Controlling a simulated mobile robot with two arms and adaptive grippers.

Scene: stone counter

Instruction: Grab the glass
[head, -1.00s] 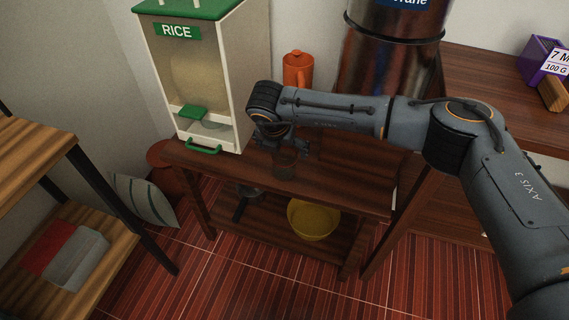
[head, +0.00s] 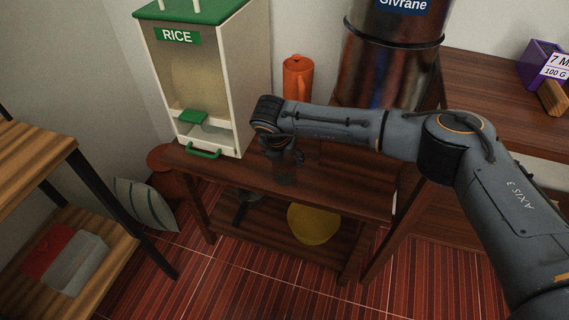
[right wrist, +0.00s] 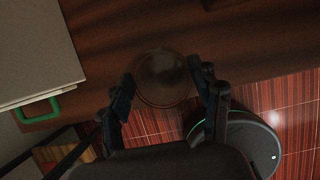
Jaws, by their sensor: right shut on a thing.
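The glass (right wrist: 162,78) is a clear, dark-looking round vessel in the right wrist view, between the two fingers of my right gripper (right wrist: 165,92). In the head view the glass (head: 286,172) shows faintly below my right gripper (head: 285,155), over the front part of the dark wooden table (head: 335,190). My right gripper is shut on the glass. I cannot tell whether the glass touches the table top. My left gripper is not in view.
A rice dispenser (head: 240,60) with a green lid stands just left of the gripper. An orange jug (head: 297,78) and a large metal cylinder (head: 385,60) stand behind. A yellow bowl (head: 313,224) sits on the lower shelf. The table top right of the glass looks clear.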

